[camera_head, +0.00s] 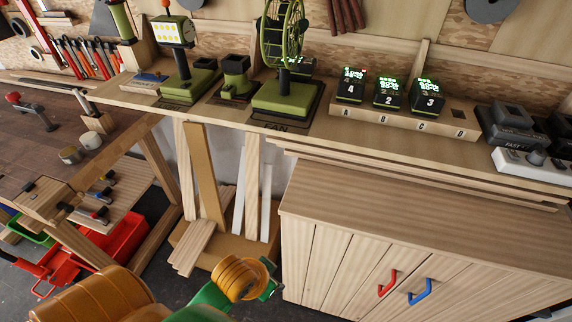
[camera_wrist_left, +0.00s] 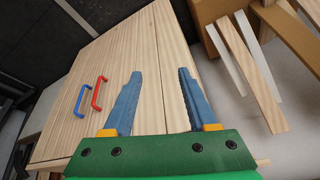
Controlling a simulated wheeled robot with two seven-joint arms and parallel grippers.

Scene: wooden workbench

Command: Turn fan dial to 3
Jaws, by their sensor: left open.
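The green fan (camera_head: 284,38) stands on the shelf, with a caged round head on a dark post and a green base (camera_head: 285,99). A label reading FAN is on the shelf edge in front of it. I cannot make out the dial or its setting at this size. My left gripper (camera_head: 270,281) is low in front of the bench, below and well apart from the fan. The left wrist view shows its two blue fingers (camera_wrist_left: 161,74) spread apart with nothing between them, in front of the wooden cabinet (camera_wrist_left: 135,50). My right gripper is not in view.
A work lamp (camera_head: 175,35) and another green device (camera_head: 237,75) stand left of the fan. A lettered block (camera_head: 400,122) with several dark batteries and a charger (camera_head: 512,127) stand to its right. Planks (camera_head: 205,175) lean below the shelf. The cabinet has red (camera_head: 387,283) and blue (camera_head: 420,292) handles.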

